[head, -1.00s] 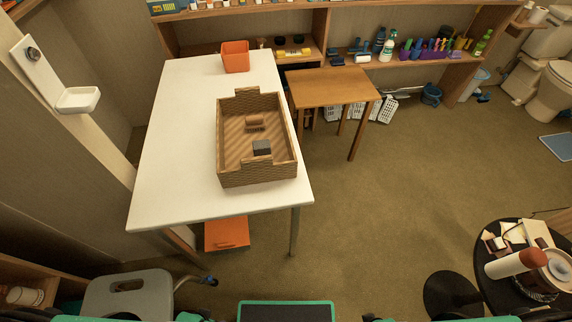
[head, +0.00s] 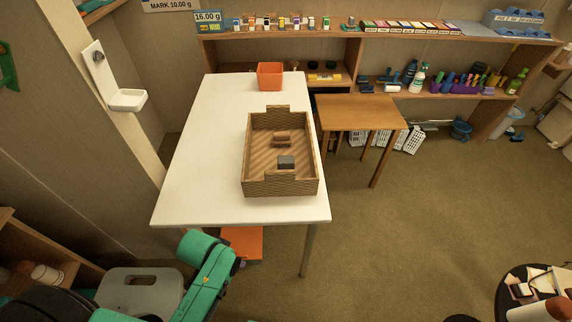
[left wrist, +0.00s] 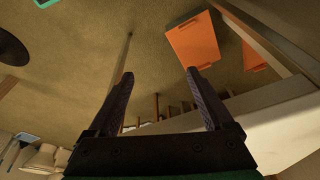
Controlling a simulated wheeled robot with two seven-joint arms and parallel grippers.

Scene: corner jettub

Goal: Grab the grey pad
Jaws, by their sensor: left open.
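The grey pad (head: 287,162) is a small dark grey block inside a brown woven basket (head: 256,187) on the white table (head: 200,195). It sits near the basket's front wall, beside a small brown brush-like item (head: 281,139). My left arm comes in low at the left in the head view, below the table's front edge; its gripper cannot be made out there. In the left wrist view my left gripper (left wrist: 192,82) is open and empty, with floor between and beyond its fingers. The pad does not show in the left wrist view. My right gripper is not in view.
An orange bin (head: 270,76) stands at the table's far end. A small wooden table (head: 362,112) and stocked shelves stand behind to the right. A grey stool (head: 140,290) is at the front left. A round black table is at the lower right. The floor right of the table is clear.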

